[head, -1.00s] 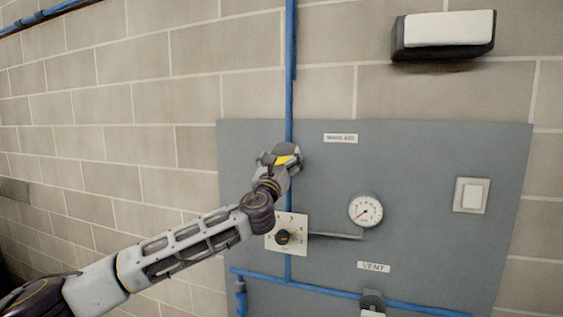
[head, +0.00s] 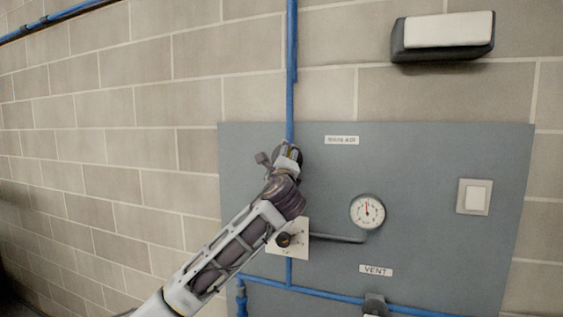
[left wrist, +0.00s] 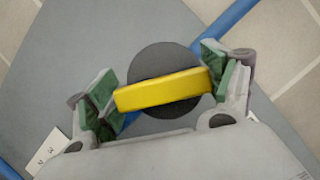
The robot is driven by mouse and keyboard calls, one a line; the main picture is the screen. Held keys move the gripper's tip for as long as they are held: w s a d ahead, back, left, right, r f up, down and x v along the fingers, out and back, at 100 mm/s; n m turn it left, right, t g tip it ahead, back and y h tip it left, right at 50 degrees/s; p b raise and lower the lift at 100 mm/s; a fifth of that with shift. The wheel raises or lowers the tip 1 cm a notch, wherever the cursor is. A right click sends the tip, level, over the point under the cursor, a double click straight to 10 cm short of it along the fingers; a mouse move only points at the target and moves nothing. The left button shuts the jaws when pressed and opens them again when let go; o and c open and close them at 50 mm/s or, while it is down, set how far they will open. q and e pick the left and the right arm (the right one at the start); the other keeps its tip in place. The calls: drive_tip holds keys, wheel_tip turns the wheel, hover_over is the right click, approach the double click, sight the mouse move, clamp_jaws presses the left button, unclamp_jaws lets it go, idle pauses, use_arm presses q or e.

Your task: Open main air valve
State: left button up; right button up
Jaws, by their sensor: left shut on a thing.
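The main air valve has a yellow handle (left wrist: 165,90) on a round dark body, and the blue pipe runs behind it. In the left wrist view, the handle lies between the green pads of my left gripper (left wrist: 160,91), which is shut on its two ends. In the head view my left gripper (head: 287,158) is at the valve on the vertical pipe, left of the main air label (head: 341,140); the gripper and arm mostly hide the handle there. The round gauge (head: 367,211) has its needle pointing up. My right gripper is not in view.
A dial plate (head: 301,240) sits just below my left wrist, partly covered by my arm. A vent label (head: 376,270) with a dark fitting (head: 375,304) is lower right. A light switch (head: 474,197) is at the panel's right, and a lamp (head: 443,36) is above.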

use_arm(q)
drive_tip(key=n+g, duration=0.1)
drive_tip(key=n, duration=0.2)
drive_tip(key=n+g+p, duration=0.1)
drive_tip(key=n, duration=0.2)
drive_tip(key=shift+f+y+p, duration=0.2)
drive_tip(key=shift+y+p, duration=0.1)
drive_tip(key=shift+y, duration=0.1)
drive_tip(key=o, duration=0.9)
drive_tip(key=shift+a, duration=0.1)
drive_tip(key=shift+o, duration=0.2)
drive_tip(key=s+d, duration=0.1)
drive_tip(key=s, duration=1.1)
drive_tip(key=shift+w, duration=0.1)
